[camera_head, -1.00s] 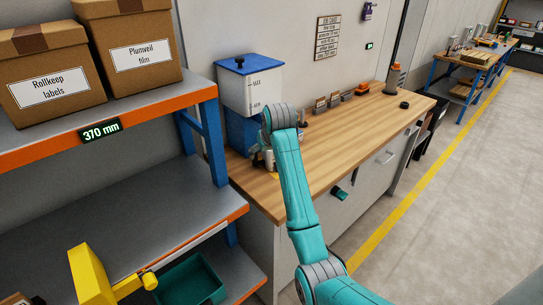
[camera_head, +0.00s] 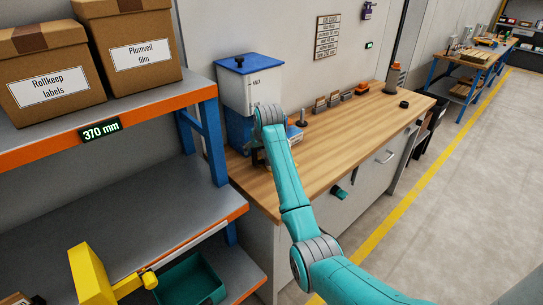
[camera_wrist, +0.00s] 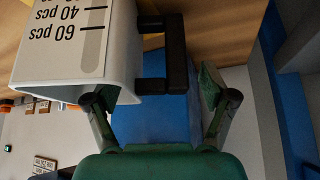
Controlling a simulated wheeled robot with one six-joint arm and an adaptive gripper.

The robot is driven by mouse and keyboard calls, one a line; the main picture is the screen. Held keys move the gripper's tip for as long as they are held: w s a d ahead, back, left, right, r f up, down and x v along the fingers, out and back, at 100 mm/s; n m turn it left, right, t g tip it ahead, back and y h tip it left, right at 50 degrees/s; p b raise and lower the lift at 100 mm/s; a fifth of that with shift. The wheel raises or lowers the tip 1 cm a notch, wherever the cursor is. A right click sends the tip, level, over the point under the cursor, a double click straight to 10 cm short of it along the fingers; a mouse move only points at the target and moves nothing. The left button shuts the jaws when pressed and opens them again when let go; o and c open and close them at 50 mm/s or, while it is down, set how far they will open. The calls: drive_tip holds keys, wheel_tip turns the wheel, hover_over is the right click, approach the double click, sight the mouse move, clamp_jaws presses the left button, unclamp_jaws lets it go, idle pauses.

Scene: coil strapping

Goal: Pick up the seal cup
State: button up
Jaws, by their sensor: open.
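The seal cup (camera_wrist: 75,45) shows large in the wrist view, upside down in the picture. It is white, printed "40 pcs" and "60 pcs", with a black handle (camera_wrist: 176,55) on its right side. My gripper (camera_wrist: 160,92) is open. Its fingers lie to either side of the handle; the left finger overlaps the cup's edge, and I cannot tell whether it touches. In the head view my arm's end hides the cup at the dispenser.
The seal dispenser (camera_head: 235,92), white with a blue lid and base, stands behind my gripper on the wooden bench (camera_head: 340,135). Small holders (camera_head: 328,103) line the bench's back. A shelf rack with boxes (camera_head: 45,68) stands left. The bench's middle is clear.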

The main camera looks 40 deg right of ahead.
clamp_jaws()
drive_tip(key=shift+r, duration=0.2)
idle(0.3)
